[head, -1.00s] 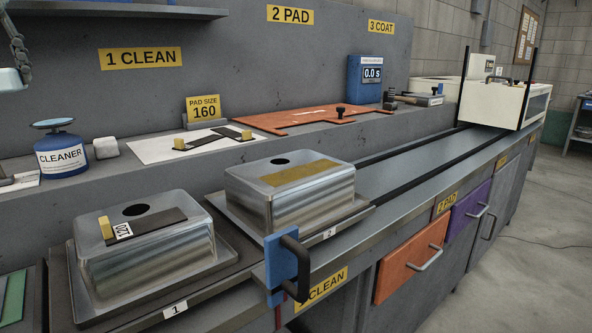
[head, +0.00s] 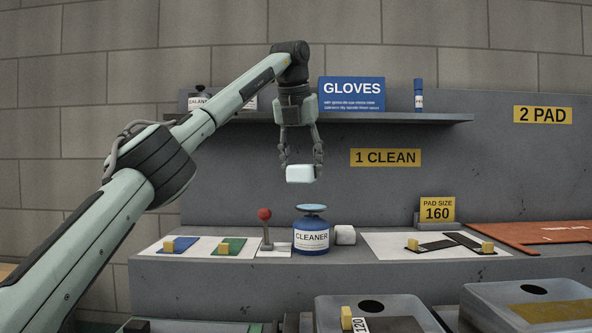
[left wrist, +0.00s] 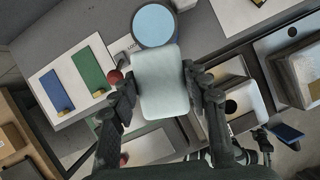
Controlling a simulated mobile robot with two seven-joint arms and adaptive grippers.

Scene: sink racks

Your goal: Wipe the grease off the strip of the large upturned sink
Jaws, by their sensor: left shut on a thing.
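My left gripper (head: 300,160) is shut on a pale wiping pad (head: 300,174). It holds the pad in the air above the blue cleaner pot (head: 312,238) with its light blue round top. The pad (left wrist: 160,82) also shows between the fingers in the left wrist view, with the pot's top (left wrist: 155,25) beyond it. Two upturned sinks stand at the lower right in the head view. The right one (head: 490,298) has a brownish, greasy-looking strip (head: 550,311) on top. The left one (head: 330,305) carries a dark pad marked 120.
A second white block (head: 345,235) sits beside the pot. A red-knobbed lever (head: 265,228) stands left of it. Blue and green strips (head: 184,246) lie on a white sheet. A shelf (head: 400,119) with a gloves box (head: 351,94) is behind my arm.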

